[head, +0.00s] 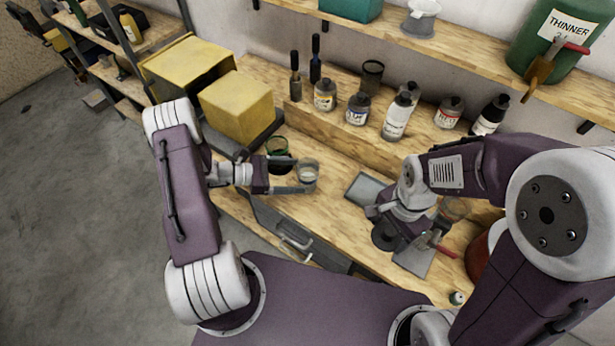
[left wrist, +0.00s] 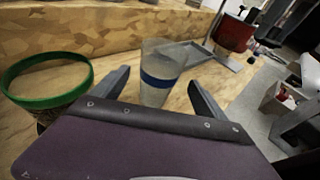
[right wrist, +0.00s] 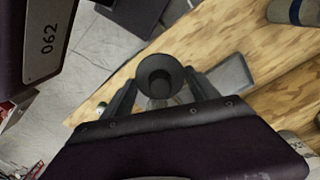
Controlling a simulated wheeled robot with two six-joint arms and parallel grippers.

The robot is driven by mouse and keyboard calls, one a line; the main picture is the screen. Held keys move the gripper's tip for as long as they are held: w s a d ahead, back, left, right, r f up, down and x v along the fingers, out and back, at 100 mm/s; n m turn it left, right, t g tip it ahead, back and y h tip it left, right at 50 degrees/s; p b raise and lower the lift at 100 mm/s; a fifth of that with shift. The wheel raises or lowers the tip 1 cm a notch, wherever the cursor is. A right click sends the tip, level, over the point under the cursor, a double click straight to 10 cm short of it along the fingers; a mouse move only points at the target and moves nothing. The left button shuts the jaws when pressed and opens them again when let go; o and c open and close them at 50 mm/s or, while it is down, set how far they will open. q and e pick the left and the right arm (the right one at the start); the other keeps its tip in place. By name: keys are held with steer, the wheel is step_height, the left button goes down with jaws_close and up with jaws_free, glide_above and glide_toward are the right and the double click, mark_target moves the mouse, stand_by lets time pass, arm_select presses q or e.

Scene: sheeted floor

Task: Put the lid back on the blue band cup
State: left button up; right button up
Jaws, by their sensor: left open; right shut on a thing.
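The clear cup with a blue band (left wrist: 160,80) stands upright on the wooden bench, with its mouth uncovered. It also shows in the head view (head: 308,168). My left gripper (head: 304,178) is open, with one finger on each side of this cup; I cannot tell whether they touch it. My right gripper (head: 390,230) is shut on a dark round piece, apparently the lid (right wrist: 160,74). It also shows as a dark disc in the head view (head: 383,238). It is to the right of the cup and apart from it.
A green-rimmed cup (left wrist: 14,72) stands beside my left gripper. Between the arms lies a grey tray (head: 366,187). A red can (head: 484,260) is at the right. Bottles (head: 396,122) line the raised back ledge, and yellow boxes (head: 236,105) stand at the left.

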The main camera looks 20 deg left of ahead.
mark_target(318, 168)
arm_select(q)
steer(key=p+x, duration=0.1)
steer(key=x, duration=0.3)
steer(key=shift+w+p, duration=0.1)
steer(key=shift+p, duration=0.25)
arm_select(e)
step_height(318, 168, up, 2)
arm_select(q)
steer(key=shift+w+d+f, duration=0.15)
steer(key=shift+d, duration=0.2)
arm_select(e)
steer(key=shift+w+d, duration=0.1)
